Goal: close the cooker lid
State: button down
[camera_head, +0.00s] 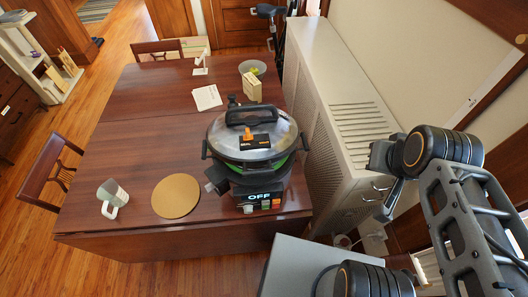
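A round cooker (262,185) stands near the front right of the brown wooden table. Its display reads "OFF". A lid (225,135) with a see-through, shiny face and a black handle (252,116) lies over the cooker's top. An orange and black part shows on or through the lid's middle. Green shows along the right edge under the lid; I cannot tell whether the lid is seated all round. My gripper (386,212) is to the right of the cooker, apart from it, by the white cabinet. Its fingers are too small and dark to tell open or shut.
A white cabinet (318,75) with a slatted top runs along the table's right side. A mug (112,194), a round tan mat (176,196), papers (207,97), a small box (251,87) and a bowl (257,67) are on the table. The table's left middle is clear.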

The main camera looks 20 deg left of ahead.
aim_at(273, 141)
jog(key=z, duration=0.25)
jog(key=k, duration=0.65)
jog(key=u, duration=1.7)
jog(key=i, duration=0.5)
jog(key=u, duration=0.15)
